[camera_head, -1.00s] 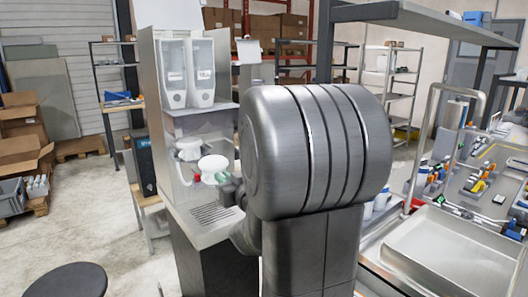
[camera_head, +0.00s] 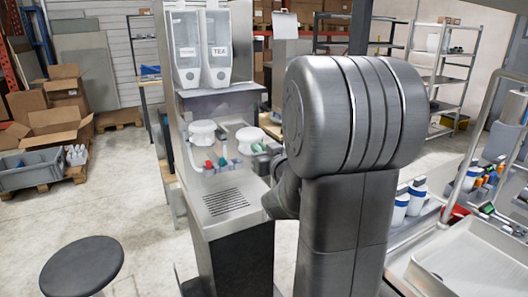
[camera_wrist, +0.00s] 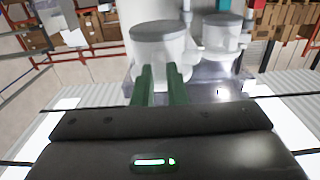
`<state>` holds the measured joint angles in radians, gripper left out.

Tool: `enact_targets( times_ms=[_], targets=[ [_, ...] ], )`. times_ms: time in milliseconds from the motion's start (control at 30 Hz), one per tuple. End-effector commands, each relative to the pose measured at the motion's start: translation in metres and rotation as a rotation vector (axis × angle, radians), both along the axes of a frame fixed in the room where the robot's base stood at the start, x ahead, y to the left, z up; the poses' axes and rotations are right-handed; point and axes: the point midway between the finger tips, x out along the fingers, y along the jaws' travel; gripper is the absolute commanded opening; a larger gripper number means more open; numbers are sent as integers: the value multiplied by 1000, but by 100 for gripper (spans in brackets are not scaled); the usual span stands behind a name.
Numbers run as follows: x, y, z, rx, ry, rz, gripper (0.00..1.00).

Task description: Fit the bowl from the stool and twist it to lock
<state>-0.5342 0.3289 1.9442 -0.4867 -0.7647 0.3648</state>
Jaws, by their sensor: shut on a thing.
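A white bowl (camera_head: 249,134) is in my gripper (camera_head: 264,149), at the right front of the dispenser (camera_head: 223,191). In the wrist view the green fingers of my gripper (camera_wrist: 160,78) are shut on the bowl (camera_wrist: 158,52), whose flat grey face points up in the picture. I cannot tell whether the bowl touches its seat. A second white bowl-like part (camera_head: 203,131) is on the dispenser to the left; it also shows in the wrist view (camera_wrist: 223,38). The black round stool (camera_head: 81,267) at lower left has an empty top.
Two clear hoppers top the dispenser; the right one (camera_head: 215,50) is labelled TEA. Red (camera_head: 209,166) and teal taps sit below the white parts, above a drip grate (camera_head: 224,202). Floor between stool and boxes is clear.

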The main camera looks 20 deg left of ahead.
Motion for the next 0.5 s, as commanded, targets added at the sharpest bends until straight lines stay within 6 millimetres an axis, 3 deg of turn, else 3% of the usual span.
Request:
enact_targets(
  times_ms=[500],
  targets=[
    [24, 28, 1, -1, 1, 1, 0]
  ],
)
